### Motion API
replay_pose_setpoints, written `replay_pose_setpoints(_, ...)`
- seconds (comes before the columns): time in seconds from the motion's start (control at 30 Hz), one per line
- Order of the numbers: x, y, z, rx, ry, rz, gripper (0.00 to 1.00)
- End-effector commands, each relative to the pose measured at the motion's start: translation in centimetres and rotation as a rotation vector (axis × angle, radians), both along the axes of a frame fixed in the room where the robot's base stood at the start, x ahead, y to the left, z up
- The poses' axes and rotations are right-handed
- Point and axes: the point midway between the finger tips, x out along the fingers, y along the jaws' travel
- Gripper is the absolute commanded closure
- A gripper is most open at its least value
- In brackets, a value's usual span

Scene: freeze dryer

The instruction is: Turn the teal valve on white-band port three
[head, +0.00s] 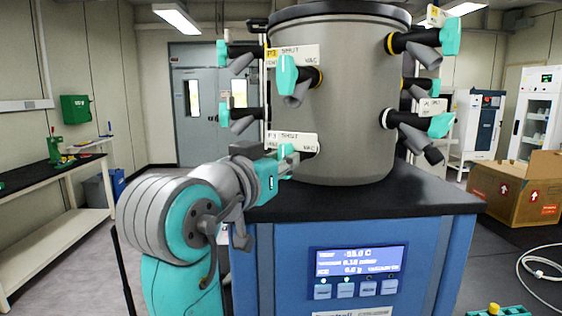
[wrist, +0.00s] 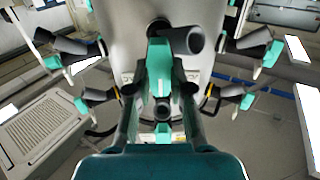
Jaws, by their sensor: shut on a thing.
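The teal valve (head: 286,150) in front of the lower port is mostly hidden by my gripper in the head view. A white card (head: 291,139) marked P3, SHUT and VAC is on the grey drum (head: 350,90) just above it. In the wrist view the teal valve (wrist: 159,68) stands upright between the two fingers. The band colour of this port is hidden.
Other teal valves sit close by: one above (head: 287,74), one at lower right (head: 441,124) on a white-banded port, one at upper right (head: 451,36). The black top (head: 400,190) of the blue cabinet (head: 290,260) lies below. A cardboard box (head: 520,188) stands right.

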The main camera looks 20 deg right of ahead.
Motion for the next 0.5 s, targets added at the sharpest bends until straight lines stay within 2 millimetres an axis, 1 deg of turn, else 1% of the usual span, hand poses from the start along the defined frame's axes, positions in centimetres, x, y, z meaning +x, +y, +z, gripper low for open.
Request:
replay_pose_setpoints(0.27, 0.02, 0.03, -0.09, 0.0, 0.003, 0.0, 1.0)
replay_pose_setpoints(0.3, 0.02, 0.03, -0.09, 0.0, 0.003, 0.0, 0.72)
replay_pose_setpoints(0.37, 0.02, 0.03, -0.08, 0.0, 0.003, 0.0, 0.57)
replay_pose_setpoints(0.4, 0.02, 0.03, -0.07, 0.0, 0.003, 0.0, 0.54)
replay_pose_setpoints(0.5, 0.01, 0.02, -0.05, -0.001, 0.002, 0.0, 0.54)
